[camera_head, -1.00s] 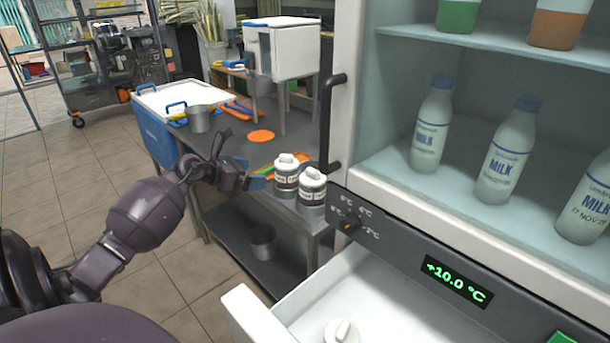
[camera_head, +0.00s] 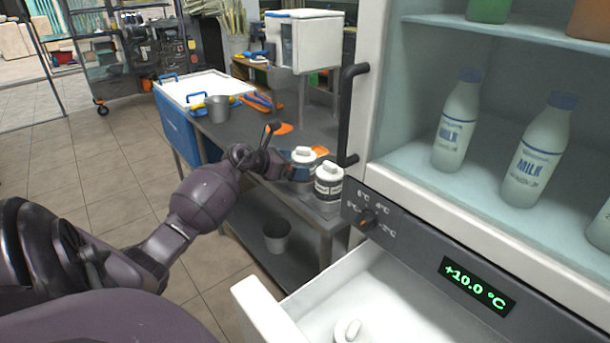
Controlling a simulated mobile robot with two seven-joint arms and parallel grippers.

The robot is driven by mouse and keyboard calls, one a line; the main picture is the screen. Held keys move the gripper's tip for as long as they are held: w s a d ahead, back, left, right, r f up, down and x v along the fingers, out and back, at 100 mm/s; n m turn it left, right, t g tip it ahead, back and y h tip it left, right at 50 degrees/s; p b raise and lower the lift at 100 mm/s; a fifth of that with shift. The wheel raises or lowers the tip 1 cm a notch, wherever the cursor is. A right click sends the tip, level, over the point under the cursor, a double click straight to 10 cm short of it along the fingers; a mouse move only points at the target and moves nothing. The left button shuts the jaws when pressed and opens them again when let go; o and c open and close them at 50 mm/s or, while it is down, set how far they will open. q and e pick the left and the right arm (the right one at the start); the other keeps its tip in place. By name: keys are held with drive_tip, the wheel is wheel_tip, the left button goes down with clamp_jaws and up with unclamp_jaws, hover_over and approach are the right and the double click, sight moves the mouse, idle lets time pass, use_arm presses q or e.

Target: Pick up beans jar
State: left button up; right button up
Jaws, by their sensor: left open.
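Two jars with white lids and dark-and-white labels stand side by side at the near right corner of the grey table: a left jar (camera_head: 303,173) and a right jar (camera_head: 328,183). The labels are too small to tell which holds beans. The left jar is partly hidden by the gripper. My right gripper is out of view.
A fridge with milk bottles (camera_head: 456,122) stands close at the right, its black handle (camera_head: 348,110) near the jars. Its open white drawer (camera_head: 258,310) holds a white-lidded item (camera_head: 347,331). A metal cup (camera_head: 217,108) and white-lidded blue cooler (camera_head: 178,125) are farther back.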

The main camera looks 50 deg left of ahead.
use_arm(q)
drive_tip(key=shift+x, duration=1.1)
drive_tip(key=shift+c, duration=0.2)
drive_tip(key=c, duration=0.9)
drive_tip(key=shift+r, duration=0.1)
drive_tip(key=shift+c, duration=1.1)
